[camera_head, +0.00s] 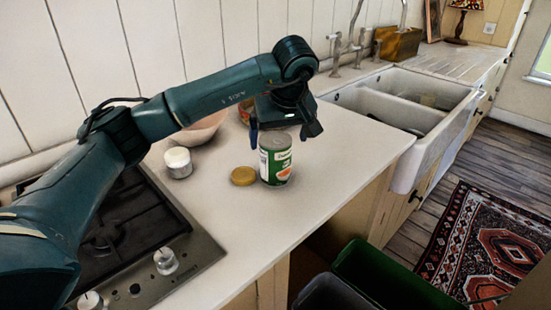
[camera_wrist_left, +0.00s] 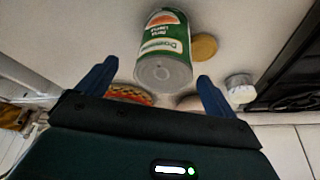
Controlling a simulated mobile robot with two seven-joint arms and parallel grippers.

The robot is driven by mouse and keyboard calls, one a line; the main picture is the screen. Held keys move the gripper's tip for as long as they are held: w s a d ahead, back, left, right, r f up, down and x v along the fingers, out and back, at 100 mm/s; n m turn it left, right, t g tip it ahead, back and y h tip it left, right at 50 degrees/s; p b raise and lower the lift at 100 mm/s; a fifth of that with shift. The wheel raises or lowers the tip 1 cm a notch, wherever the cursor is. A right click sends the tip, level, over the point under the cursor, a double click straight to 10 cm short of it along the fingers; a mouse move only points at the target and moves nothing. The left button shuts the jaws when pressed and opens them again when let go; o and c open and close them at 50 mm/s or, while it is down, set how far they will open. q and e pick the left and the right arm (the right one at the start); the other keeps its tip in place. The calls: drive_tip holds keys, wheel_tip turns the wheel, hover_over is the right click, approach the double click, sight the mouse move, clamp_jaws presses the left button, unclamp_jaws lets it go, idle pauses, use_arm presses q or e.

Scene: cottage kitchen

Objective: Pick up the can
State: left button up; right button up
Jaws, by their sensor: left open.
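The can (camera_head: 276,163) stands upright on the pale countertop, green with a white label and a grey metal lid. My left gripper (camera_head: 281,134) is open just above and behind the can in the head view. In the left wrist view, the can (camera_wrist_left: 163,42) shows with its lid toward me, lined up with the gap between the two blue fingers of the left gripper (camera_wrist_left: 157,70). The fingers do not appear to touch it. I cannot tell whether the lid is level with the fingertips. My right gripper is out of view.
A round golden lid (camera_head: 243,176) lies just left of the can, with a small white-lidded jar (camera_head: 178,162) farther left. A pinkish bowl (camera_head: 203,129) is partly behind my arm. A hob (camera_head: 125,240) is at left, a white double sink (camera_head: 440,125) at right. The counter's front is clear.

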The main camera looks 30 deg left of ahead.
use_arm(q)
drive_tip(key=x, duration=0.5)
drive_tip(key=shift+s+a+f+p, duration=0.1)
drive_tip(key=shift+a+p, duration=0.15)
drive_tip(key=shift+p, duration=0.05)
drive_tip(key=c, duration=1)
